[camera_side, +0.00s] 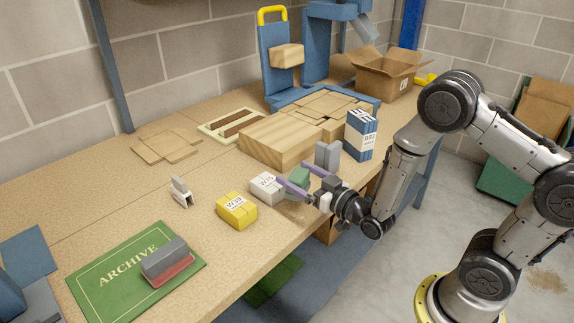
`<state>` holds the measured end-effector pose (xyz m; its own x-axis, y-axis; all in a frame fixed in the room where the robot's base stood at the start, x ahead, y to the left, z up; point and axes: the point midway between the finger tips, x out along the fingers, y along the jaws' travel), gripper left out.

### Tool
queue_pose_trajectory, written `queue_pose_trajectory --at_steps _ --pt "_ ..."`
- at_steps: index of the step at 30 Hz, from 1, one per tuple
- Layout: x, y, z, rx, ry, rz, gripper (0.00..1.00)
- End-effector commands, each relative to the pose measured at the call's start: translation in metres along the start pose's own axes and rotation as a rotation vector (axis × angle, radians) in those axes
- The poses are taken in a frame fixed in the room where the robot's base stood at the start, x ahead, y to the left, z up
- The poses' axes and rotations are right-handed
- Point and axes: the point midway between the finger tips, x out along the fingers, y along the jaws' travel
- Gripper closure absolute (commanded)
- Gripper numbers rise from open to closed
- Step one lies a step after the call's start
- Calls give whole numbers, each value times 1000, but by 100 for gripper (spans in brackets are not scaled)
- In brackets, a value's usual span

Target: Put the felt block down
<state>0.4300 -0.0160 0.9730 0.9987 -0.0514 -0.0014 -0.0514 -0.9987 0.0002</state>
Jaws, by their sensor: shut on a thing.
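My gripper (304,179) reaches in from the right, low over the front edge of the workbench. Its two purple fingers are shut on a green block (298,178), which I take to be the felt block. The fingers hide part of the block. I cannot tell whether its underside touches the bench (180,245) or hangs just above it. A white block marked W15 (266,188) is close on its left, and a grey block (328,155) stands just behind it.
A yellow block (237,210) sits left of the white one. A wooden block (280,140) and a blue box (360,135) stand behind. A green ARCHIVE mat (115,285) bears a grey and red block (165,260). Bare bench lies around the small grey-white clip (181,191).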

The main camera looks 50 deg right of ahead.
Motion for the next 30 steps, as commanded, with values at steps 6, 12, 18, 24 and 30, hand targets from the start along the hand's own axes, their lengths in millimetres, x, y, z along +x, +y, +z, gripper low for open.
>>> queue_pose_trajectory --at_steps 6,12,18,24,30 --pt "47 48 -62 2 15 151 64" --pt "72 92 -124 3 12 270 64" --pt "79 114 -162 1 5 325 64" --pt "96 122 -162 0 -2 335 64" --pt "134 131 -144 0 -2 335 64"
